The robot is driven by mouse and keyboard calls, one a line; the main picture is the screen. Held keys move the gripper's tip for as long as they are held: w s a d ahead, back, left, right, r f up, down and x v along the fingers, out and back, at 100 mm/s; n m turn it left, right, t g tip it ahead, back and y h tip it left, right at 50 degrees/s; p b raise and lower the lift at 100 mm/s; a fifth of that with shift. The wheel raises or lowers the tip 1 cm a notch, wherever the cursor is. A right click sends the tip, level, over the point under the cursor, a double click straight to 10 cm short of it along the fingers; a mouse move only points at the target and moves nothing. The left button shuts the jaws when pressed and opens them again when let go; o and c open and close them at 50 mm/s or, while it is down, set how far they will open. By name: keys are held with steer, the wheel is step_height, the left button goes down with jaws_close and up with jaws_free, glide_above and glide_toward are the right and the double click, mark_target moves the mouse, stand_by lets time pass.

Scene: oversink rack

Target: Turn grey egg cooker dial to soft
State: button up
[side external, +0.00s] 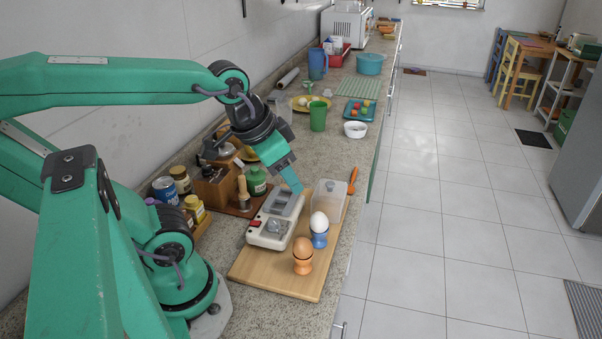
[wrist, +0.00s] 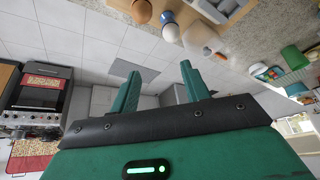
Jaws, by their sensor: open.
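The grey egg cooker (side external: 270,232) lies on a wooden board in the side external view, with a red switch on its front corner. A round grey dial (side external: 276,227) shows on its front part, but its marks are too small to read. My gripper (side external: 296,188) hangs above the far end of the cooker, apart from the dial. In the wrist view my gripper (wrist: 157,68) has its two green fingers spread with nothing between them.
A brown egg in an orange cup (side external: 302,264) and a white egg in a blue cup (side external: 319,239) stand on the board (side external: 275,284), right of the cooker. A clear container (side external: 329,192) stands behind them. Jars (side external: 181,181) crowd the left.

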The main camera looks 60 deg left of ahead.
mark_target(274, 220)
steer(key=a+f+m+g, duration=0.1)
steer(key=a+f, duration=0.1)
steer(key=f, duration=0.1)
steer(key=a+f+m+g, duration=0.1)
steer(key=a+f+g, duration=0.1)
steer(key=a+f, duration=0.1)
steer(key=a+f+m+g, duration=0.1)
steer(key=a+f+g, duration=0.1)
steer(key=a, duration=0.1)
steer(key=shift+w+f, duration=0.3)
steer(key=shift+f, duration=0.1)
steer(key=shift+a+f+m, duration=0.2)
steer(key=shift+f+m, duration=0.1)
steer(key=shift+m, duration=0.1)
steer(key=shift+f, duration=3.9)
steer(key=c, duration=1)
